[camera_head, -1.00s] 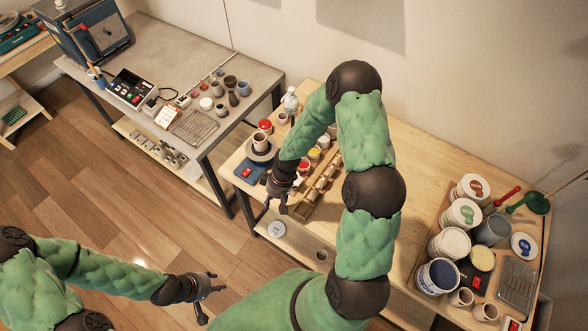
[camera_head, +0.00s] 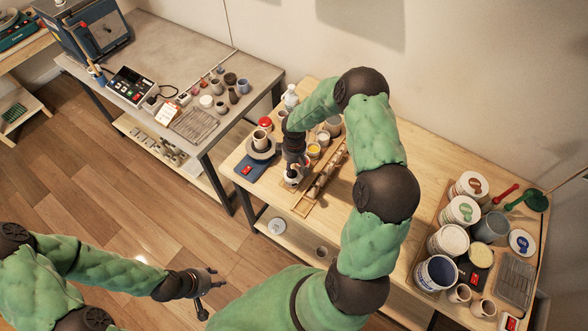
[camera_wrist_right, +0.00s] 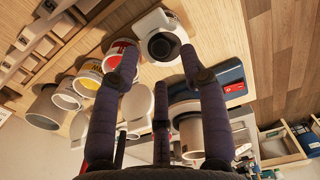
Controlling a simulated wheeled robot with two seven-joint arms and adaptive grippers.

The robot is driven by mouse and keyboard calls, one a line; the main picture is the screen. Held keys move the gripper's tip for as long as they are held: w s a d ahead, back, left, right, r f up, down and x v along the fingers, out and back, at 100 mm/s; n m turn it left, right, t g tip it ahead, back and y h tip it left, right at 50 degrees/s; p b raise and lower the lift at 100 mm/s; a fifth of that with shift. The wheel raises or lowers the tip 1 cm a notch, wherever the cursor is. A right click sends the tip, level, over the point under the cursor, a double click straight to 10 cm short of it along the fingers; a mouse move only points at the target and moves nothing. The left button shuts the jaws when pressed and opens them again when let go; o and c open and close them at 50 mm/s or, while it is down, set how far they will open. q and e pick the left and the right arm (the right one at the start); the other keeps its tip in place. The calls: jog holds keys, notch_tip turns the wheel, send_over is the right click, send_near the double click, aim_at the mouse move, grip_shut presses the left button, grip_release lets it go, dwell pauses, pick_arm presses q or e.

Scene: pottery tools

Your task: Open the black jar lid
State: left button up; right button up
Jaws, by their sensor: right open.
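A white jar with a black lid (camera_wrist_right: 162,44) shows in the right wrist view, just past my fingertips. My right gripper (camera_wrist_right: 156,62) is open, with its fingers spread on either side of the jar's near side; I cannot tell whether they touch it. In the head view the right gripper (camera_head: 293,166) points down over the white jar (camera_head: 291,182) and hides much of it, including most of its lid. My left gripper (camera_head: 213,289) is low over the floor at the left, apart from the table, with its fingers spread and empty.
A blue scale with a red display (camera_head: 248,170) and a cup on a wheel (camera_head: 261,141) stand left of the jar. Several paint jars (camera_head: 314,151) and a wooden rack (camera_head: 322,184) stand to the right. White buckets (camera_head: 437,274) crowd the table's right end; the table between is clear.

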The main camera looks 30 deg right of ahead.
aim_at(294, 172)
jog(key=shift+f, duration=1.6)
grip_shut()
